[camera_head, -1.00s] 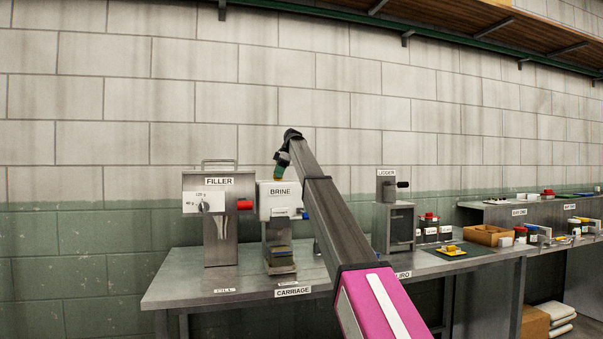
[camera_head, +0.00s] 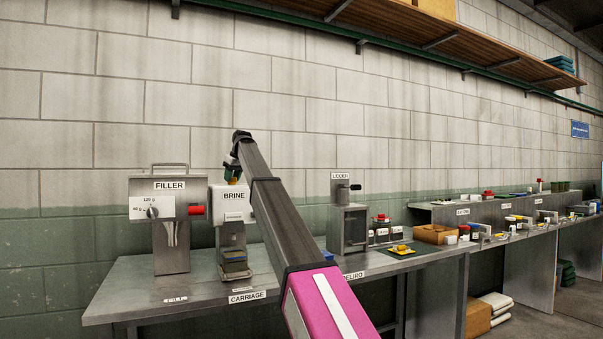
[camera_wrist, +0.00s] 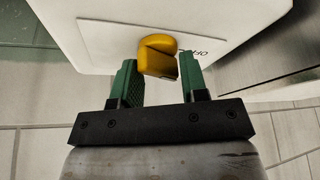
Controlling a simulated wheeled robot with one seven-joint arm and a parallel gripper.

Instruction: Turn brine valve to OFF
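The brine unit (camera_head: 231,203) is a white box labelled BRINE on a metal stand, in the left half of the head view. In the wrist view its white casing (camera_wrist: 110,12) fills the top. A yellow valve knob (camera_wrist: 157,54) sticks out of it, beside a partly hidden plate with "OFF" lettering (camera_wrist: 192,52).
The filler (camera_head: 170,225) with a red knob (camera_head: 196,210) stands close on the left. The carriage stand (camera_head: 235,262) is below the brine unit. The lidder (camera_head: 347,220) stands to the right on the same metal bench (camera_head: 130,290). A wooden shelf (camera_head: 400,35) runs above on the wall.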

